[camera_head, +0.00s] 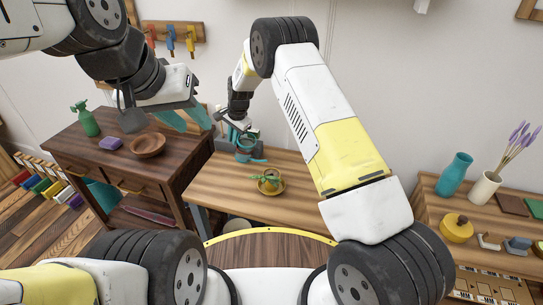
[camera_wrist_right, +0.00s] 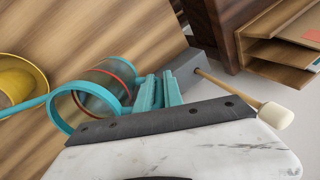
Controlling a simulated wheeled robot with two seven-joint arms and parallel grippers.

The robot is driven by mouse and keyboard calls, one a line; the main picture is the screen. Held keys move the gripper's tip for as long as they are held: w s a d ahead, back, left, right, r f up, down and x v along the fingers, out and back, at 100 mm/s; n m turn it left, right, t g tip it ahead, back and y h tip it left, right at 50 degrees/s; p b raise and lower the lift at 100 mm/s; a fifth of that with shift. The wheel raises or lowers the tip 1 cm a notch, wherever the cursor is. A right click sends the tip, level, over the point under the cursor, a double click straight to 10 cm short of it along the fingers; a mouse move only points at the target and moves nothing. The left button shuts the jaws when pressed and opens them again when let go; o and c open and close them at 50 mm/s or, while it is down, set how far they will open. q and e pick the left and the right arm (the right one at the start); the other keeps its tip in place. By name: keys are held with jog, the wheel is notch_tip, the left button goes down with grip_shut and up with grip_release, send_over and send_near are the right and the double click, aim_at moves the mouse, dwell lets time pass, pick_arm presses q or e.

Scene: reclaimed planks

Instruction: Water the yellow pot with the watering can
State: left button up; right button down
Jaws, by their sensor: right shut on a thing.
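The teal watering can (camera_head: 246,147) is behind and left of the pot. In the right wrist view the can (camera_wrist_right: 85,92) has a see-through body with a red band, and its spout points toward the pot. My right gripper (camera_head: 236,124) is shut on the can; its teal fingers also show in the wrist view (camera_wrist_right: 160,93). I cannot tell the can's height above the table. My left gripper (camera_head: 188,120) is open and empty.
The middle table (camera_head: 215,190) has bare room.

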jog(key=shift+s+d+f, duration=0.1)
jog(key=shift+s+f, duration=0.05)
jog(key=shift+f, duration=0.3)
jog(key=shift+s+d+r+t+y, duration=0.15)
jog(key=shift+r+t+y, duration=0.15)
jog(key=shift+r, duration=0.2)
dwell(0.3)
jog(key=shift+s+d+r, duration=0.1)
jog(key=shift+r, duration=0.3)
jog(key=shift+s+d+r+t, duration=0.15)
jog(key=shift+r+t, duration=0.15)
jog(key=shift+r, duration=0.2)
dwell(0.4)
jog(key=f, duration=0.2)
jog(key=w+a+f, duration=0.1)
jog(key=shift+g, duration=0.4)
jog(key=shift+g+h, duration=0.6)
jog(key=shift+h, duration=0.1)
jog(key=r, duration=0.3)
jog(key=w+r, duration=0.1)
jog(key=shift+a+r, duration=0.15)
jog(key=shift+a, duration=0.25)
jog(key=shift+r, duration=0.3)
